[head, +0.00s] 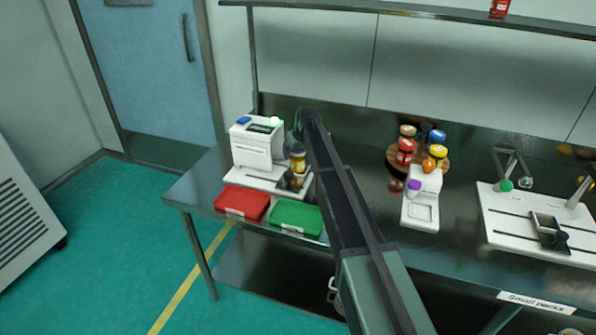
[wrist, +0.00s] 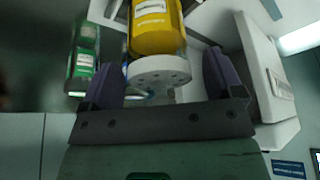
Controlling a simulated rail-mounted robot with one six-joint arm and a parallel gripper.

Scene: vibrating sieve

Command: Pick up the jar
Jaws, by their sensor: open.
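A jar (wrist: 157,33) with yellow contents, a pale label and a white perforated end shows in the wrist view. My gripper (wrist: 160,66) is open, with one purple finger on each side of the jar's white end. Gaps show between the fingers and the jar. In the head view a yellow jar (head: 298,160) stands at the white machine on the left of the bench, beside my arm. The gripper cannot be made out clearly there.
The white machine (head: 257,143) stands behind a red tray (head: 242,203) and a green tray (head: 295,217). A round wooden stand (head: 391,157) with several jars, a small white device (head: 421,208) and a white board (head: 500,225) are to the right. A shelf (head: 420,13) runs above.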

